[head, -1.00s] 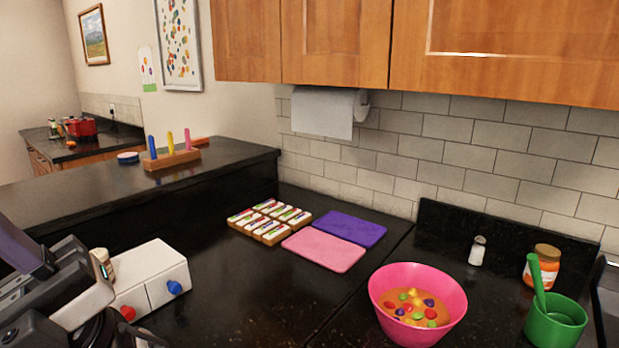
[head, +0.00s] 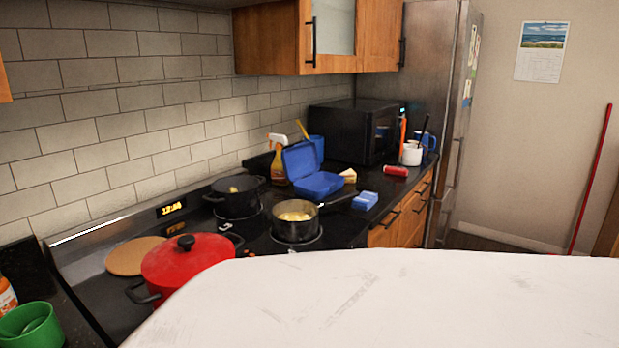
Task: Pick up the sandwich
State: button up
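The sandwich (head: 349,176) looks like a small tan wedge on the dark counter past the stove. It sits just right of an open blue lunch box (head: 318,184) and behind a small blue box (head: 365,201). It is small in the head view, and its fillings cannot be made out. My gripper is not in view. A large white scuffed surface fills the lower right foreground and hides what lies below it.
A red lidded pot (head: 187,262), a black pot (head: 237,197) and a pan (head: 296,222) with its handle toward the sandwich stand on the stove. A spray bottle (head: 278,165), microwave (head: 350,132), red can (head: 396,171) and white mugs (head: 412,154) are near the sandwich.

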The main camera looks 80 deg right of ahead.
aim_at(349, 175)
jog(key=z, duration=2.7)
jog(key=i+l+u, duration=0.1)
jog(key=i+l, duration=0.15)
jog(key=i+l+u, duration=0.1)
jog(key=i+l, duration=0.15)
jog(key=l, duration=0.15)
jog(key=i+l, duration=0.2)
jog(key=i+l+u, duration=0.15)
jog(key=l, duration=0.3)
jog(key=i+l+u, duration=0.1)
jog(key=i+l, duration=0.15)
jog(key=i+l+u, duration=0.1)
jog(key=l, duration=0.4)
jog(key=i+l, duration=0.3)
jog(key=i+j, duration=0.35)
jog(key=i+u, duration=0.05)
